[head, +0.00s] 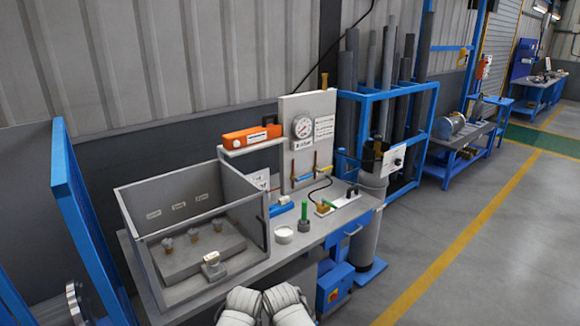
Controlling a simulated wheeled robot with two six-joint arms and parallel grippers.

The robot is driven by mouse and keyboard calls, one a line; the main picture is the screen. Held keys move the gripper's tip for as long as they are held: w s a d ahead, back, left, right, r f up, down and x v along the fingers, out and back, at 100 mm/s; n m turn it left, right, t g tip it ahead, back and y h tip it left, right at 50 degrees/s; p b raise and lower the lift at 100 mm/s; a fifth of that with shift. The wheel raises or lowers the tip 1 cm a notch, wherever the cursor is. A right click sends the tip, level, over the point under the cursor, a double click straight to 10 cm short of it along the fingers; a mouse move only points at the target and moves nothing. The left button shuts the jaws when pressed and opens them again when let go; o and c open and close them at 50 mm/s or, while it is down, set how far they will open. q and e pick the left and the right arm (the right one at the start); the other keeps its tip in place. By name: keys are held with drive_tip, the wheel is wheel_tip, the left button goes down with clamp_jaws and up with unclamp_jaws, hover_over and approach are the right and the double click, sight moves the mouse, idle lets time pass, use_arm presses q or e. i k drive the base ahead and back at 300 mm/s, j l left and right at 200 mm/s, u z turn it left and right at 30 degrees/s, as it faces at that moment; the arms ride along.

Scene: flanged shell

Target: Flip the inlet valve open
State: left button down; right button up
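An upright pale panel (307,108) stands at the back of the workbench. It carries a round dial gauge (303,127) and a printed label (324,128). Below the gauge is small valve pipework with a blue lever (309,178) lying roughly level and copper-coloured upright parts (292,170). It is too small to tell which valve is the inlet or how its handle is set. Two pale rounded parts at the bottom middle look like my arm links. No gripper fingers show, and nothing of mine touches the panel.
An open-topped grey box (165,291) with brass fittings inside fills the bench's left. An orange device (251,136) sits on a shelf. A green-topped item (304,213) and white round dish (284,235) stand before the panel. Floor (470,250) to the right is clear.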

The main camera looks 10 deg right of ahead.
sight(297, 180)
drive_tip(key=i+l, duration=0.65)
drive_tip(key=l, duration=0.2)
drive_tip(key=i+l+z, duration=0.1)
drive_tip(key=i+l, duration=0.6)
drive_tip(key=l, duration=0.15)
